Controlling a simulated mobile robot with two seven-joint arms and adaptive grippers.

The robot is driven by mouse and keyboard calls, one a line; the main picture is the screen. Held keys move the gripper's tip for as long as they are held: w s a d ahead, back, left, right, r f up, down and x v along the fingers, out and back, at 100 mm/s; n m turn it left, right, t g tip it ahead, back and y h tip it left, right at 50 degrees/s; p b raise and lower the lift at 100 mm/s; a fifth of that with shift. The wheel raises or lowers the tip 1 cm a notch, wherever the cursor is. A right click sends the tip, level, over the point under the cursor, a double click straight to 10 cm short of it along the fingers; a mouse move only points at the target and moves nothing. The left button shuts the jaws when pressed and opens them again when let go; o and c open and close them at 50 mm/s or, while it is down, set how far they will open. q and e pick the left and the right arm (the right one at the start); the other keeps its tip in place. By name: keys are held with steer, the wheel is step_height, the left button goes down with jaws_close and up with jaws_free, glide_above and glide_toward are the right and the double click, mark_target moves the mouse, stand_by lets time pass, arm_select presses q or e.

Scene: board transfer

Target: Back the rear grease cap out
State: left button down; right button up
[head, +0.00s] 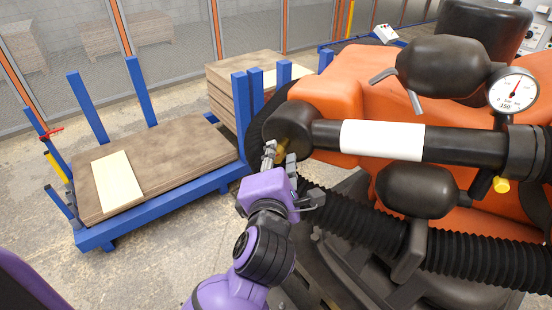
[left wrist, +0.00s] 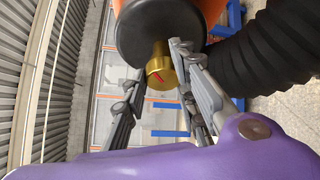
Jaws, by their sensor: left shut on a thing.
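The rear grease cap (head: 281,145) is a small brass-yellow cylinder on the dark round end of the orange machine's black tube. In the left wrist view the cap (left wrist: 158,66) shows a red mark on its side and sits against the dark round end face (left wrist: 150,30). My left gripper (head: 278,156) reaches up to it from below and is shut on it. In the left wrist view the fingers (left wrist: 158,72) stand on either side of the cap; the exact contact is hard to see. My right gripper is not in view.
A black ribbed hose (head: 375,228) runs close to the right of my left gripper. A pressure gauge (head: 513,92) and another yellow cap (head: 502,185) are at the right. A blue cart (head: 160,217) with boards stands at the left on open concrete floor.

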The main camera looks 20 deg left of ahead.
arm_select(q)
steer(key=shift+w+a+r+n+g+h, duration=0.1)
steer(key=shift+a+r+n+g+h, duration=0.25)
steer(key=shift+n, duration=0.65)
steer(key=shift+s+r+n+g+h, duration=0.2)
steer(key=shift+n+h, duration=0.3)
steer(key=shift+n, duration=0.5)
steer(key=shift+w+a+r+n+g+h, duration=0.2)
steer(key=shift+n+g+h, duration=0.2)
steer(key=shift+n, duration=0.6)
steer(key=c, duration=1.5)
jaws_free()
steer(key=shift+f, duration=0.1)
steer(key=shift+c, duration=0.2)
steer(key=shift+a+f, duration=0.1)
steer(key=shift+f, duration=0.25)
steer(key=shift+d, duration=0.2)
